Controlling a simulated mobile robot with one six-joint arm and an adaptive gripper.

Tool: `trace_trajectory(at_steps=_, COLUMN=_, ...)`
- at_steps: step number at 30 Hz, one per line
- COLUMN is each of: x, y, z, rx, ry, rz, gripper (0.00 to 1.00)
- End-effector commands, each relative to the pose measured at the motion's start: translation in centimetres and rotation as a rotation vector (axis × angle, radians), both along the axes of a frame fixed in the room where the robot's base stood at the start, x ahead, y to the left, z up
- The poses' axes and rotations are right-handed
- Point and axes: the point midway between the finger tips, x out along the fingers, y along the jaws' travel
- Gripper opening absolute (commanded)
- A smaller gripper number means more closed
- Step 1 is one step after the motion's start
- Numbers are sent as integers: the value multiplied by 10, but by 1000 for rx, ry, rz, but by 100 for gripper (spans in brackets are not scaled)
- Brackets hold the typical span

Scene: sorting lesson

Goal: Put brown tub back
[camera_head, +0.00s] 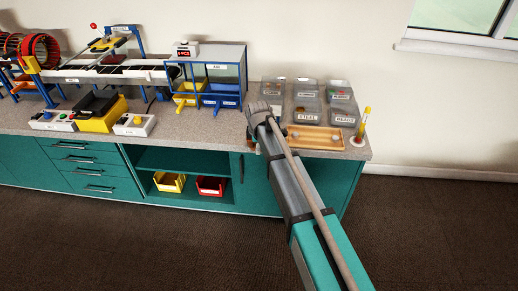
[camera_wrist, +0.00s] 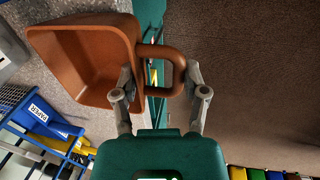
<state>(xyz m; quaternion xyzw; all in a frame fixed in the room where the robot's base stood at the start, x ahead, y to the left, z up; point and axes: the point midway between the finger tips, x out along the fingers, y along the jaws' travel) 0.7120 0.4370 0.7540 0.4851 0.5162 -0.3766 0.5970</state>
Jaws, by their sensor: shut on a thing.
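The brown tub (camera_wrist: 80,65) fills the upper left of the wrist view, tilted with its hollow inside facing the camera. Its looped handle (camera_wrist: 176,52) lies between the two fingers of my gripper (camera_wrist: 160,76), and the gripper is shut on that handle. In the head view my gripper (camera_head: 262,112) is over the bench, left of the clear lidded boxes.
Clear labelled boxes (camera_head: 305,117) and a wooden tray (camera_head: 328,144) sit right of my gripper. A blue-framed stand with a blue bin (camera_head: 222,101) and a yellow bin (camera_head: 188,100) is to the left. Yellow (camera_head: 169,182) and red (camera_head: 211,186) bins stand on the open cabinet shelf.

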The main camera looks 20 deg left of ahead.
Motion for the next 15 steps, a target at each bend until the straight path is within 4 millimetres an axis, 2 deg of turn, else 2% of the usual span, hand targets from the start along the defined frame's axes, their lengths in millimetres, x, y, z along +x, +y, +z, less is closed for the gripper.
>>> trace_trajectory(at_steps=15, x=26, y=7, z=-1, rx=0, ry=0, rz=1, gripper=11)
